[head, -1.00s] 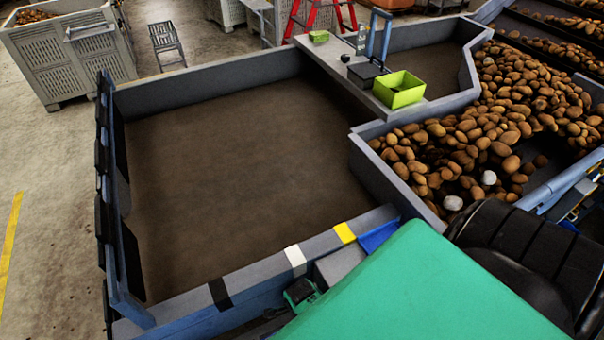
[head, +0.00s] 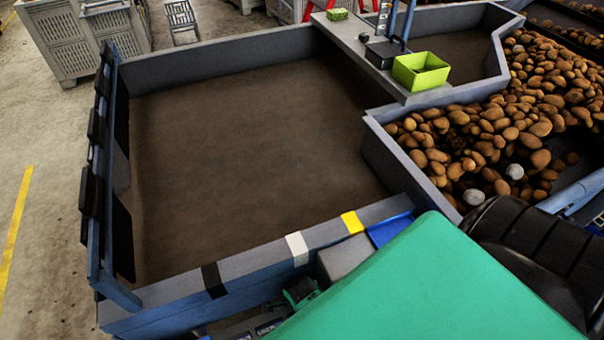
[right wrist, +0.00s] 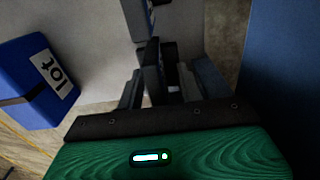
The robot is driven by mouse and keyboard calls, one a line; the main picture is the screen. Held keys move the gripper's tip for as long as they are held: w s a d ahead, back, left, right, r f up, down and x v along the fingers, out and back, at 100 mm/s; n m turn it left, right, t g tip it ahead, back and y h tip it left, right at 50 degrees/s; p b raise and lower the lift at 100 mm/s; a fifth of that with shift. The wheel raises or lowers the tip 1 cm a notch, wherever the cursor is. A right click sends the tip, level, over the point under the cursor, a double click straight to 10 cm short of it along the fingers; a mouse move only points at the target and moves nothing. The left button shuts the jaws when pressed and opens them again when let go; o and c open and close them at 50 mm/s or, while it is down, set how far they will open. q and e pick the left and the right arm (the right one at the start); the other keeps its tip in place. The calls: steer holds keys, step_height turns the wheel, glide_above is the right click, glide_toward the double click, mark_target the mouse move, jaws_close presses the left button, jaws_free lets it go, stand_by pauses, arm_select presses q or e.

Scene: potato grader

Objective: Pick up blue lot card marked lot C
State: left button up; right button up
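In the right wrist view a blue block-like item (right wrist: 35,85) with a dark band and a white label reading "lot" is at the left. Its lot letter cannot be read. My right gripper (right wrist: 172,85) points away from the camera, its fingers apart. Dark parts show between and beyond the fingers; I cannot tell what they are. The blue item lies to the left of the fingers, apart from them. In the head view a blue patch (head: 390,230) shows beside the green cover; I cannot tell whether it is the same item. My left gripper is not in view.
A wide brown-floored bin (head: 250,150) has a front rim with black, white and yellow bands. Potatoes (head: 490,140) fill the right-hand channel. A lime-green box (head: 421,71) stands on a grey ledge (head: 355,42). A large green cover (head: 430,285) hides the front right.

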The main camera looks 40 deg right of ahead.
jaws_close()
stand_by(0.3)
stand_by(0.3)
